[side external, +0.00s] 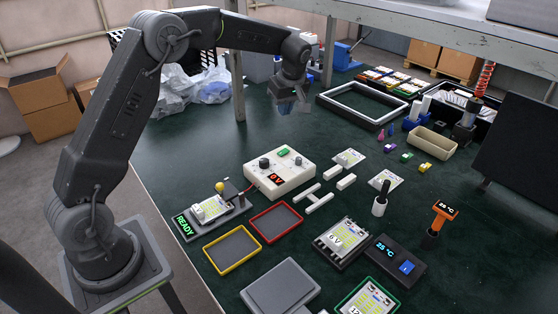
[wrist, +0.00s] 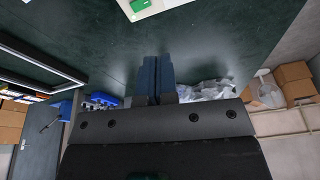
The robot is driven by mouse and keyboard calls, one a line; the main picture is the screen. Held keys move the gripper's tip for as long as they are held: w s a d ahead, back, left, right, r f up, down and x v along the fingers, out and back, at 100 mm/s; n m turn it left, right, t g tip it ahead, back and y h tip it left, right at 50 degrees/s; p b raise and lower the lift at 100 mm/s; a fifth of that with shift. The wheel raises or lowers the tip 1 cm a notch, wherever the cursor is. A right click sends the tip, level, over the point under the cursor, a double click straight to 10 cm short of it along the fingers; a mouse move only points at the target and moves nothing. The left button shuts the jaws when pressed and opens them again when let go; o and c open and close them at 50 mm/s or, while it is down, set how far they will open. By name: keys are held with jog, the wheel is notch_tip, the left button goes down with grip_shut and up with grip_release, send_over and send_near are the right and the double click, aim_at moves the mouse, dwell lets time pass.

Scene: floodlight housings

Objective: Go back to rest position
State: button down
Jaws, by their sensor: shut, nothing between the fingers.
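My gripper (side external: 287,106) hangs in the air over the far part of the dark green table (side external: 170,165), pointing down. In the wrist view its two dark blue fingers (wrist: 156,75) are together, with nothing between them. It touches nothing that I can see. My arm reaches from its base at the left up and across to the gripper.
Below stand a white power box (side external: 281,172), a READY fixture (side external: 206,213), a yellow-rimmed tray (side external: 257,254) and a red-rimmed tray (side external: 299,213). A black-edged frame (side external: 362,104) lies right of the gripper. A shelf post (side external: 237,85) and plastic bags (side external: 190,84) are left of it.

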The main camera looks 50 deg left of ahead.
jog(key=s+d+r+m+t+h, duration=0.1)
jog(key=s+d+r+m, duration=0.3)
jog(key=s+r, duration=0.25)
jog(key=s+d+r+m+t, duration=0.25)
jog(key=s+d+r, duration=0.2)
jog(key=s, duration=0.25)
jog(key=s+d+m+t+h, duration=0.1)
jog(key=s+d+m, duration=0.2)
jog(key=s, duration=0.6)
jog(key=s+d+f+m+t+h, duration=0.1)
jog(key=s+d+m, duration=0.2)
jog(key=s+m, duration=0.3)
jog(key=s, duration=0.4)
jog(key=shift+f+m, duration=0.2)
jog(key=shift+m, duration=0.15)
